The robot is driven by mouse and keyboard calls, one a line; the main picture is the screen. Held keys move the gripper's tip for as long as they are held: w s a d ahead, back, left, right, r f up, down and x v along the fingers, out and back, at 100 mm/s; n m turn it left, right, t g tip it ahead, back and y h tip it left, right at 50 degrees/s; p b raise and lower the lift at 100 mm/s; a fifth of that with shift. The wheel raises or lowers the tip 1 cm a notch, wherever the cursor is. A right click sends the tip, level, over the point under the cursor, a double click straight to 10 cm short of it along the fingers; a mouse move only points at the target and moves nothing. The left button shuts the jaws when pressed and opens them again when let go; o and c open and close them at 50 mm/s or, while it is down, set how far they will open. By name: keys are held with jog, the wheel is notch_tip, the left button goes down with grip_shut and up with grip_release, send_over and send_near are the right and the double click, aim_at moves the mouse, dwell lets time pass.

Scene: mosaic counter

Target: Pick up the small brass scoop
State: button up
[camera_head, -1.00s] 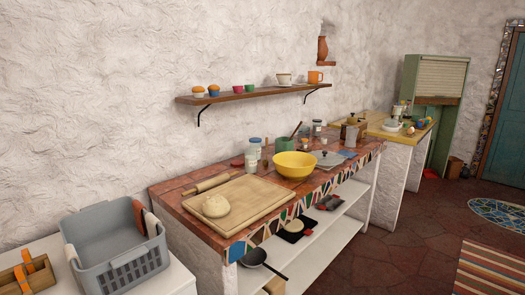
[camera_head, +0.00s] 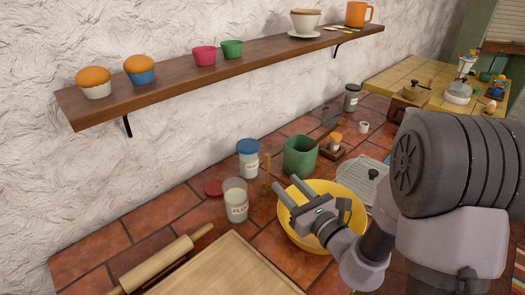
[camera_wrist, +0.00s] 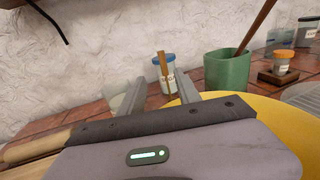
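A slim brass-coloured upright piece (camera_head: 266,172), which looks like the small brass scoop, stands on the tiles between the jars and the green pot. In the wrist view its flat handle (camera_wrist: 163,63) rises in front of the blue-lidded jar, between my fingers in the picture; its lower end is hard to make out. My gripper (camera_head: 291,192) is open and empty over the yellow bowl, its fingers pointing toward the brass piece and apart from it. Both fingers also show in the wrist view (camera_wrist: 158,100).
An open glass jar (camera_head: 236,203), a blue-lidded jar (camera_head: 248,158) and a green pot (camera_head: 300,158) stand close around the brass piece. The yellow bowl (camera_head: 315,241) is under my gripper. A rolling pin (camera_head: 165,262) and board (camera_head: 225,272) lie in front. A shelf (camera_head: 230,57) overhangs behind.

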aim_at(269, 163)
jog(key=x, duration=0.5)
jog(key=b+x, duration=0.1)
jog(key=x, duration=0.5)
jog(key=shift+w+d, duration=0.1)
jog(key=shift+w, duration=0.3)
grip_shut()
